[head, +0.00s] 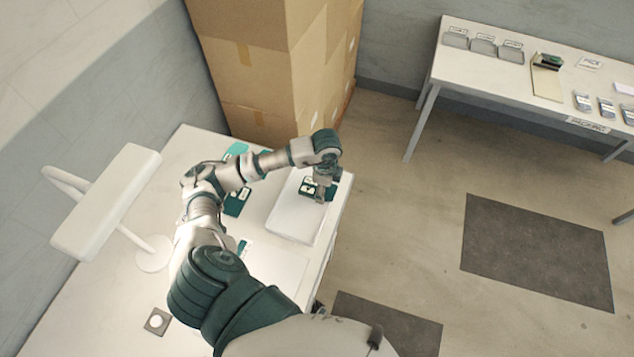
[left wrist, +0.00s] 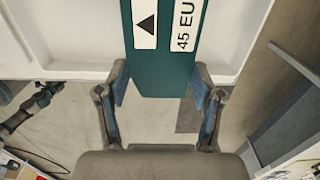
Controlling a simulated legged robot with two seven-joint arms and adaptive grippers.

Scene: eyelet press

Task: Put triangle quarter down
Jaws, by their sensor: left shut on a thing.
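The triangle quarter is a dark green box (left wrist: 165,70) with a black triangle label and a "45 EU" label. My left gripper (left wrist: 160,82) is shut on its near end, one finger on each side. In the head view the green box (head: 308,186) is at the white tray (head: 290,222) on the table's right side, partly hidden by my left gripper (head: 322,192). In the left wrist view the box reaches out over the tray (left wrist: 85,45). I cannot tell whether it touches the tray floor. My right gripper is not in view.
Other green pieces (head: 236,204) lie left of the tray, partly behind my arm. A white lamp (head: 105,205) stands at the table's left. Stacked cardboard boxes (head: 265,65) rise behind. A second table (head: 500,62) with small trays and items stands far right, across open floor.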

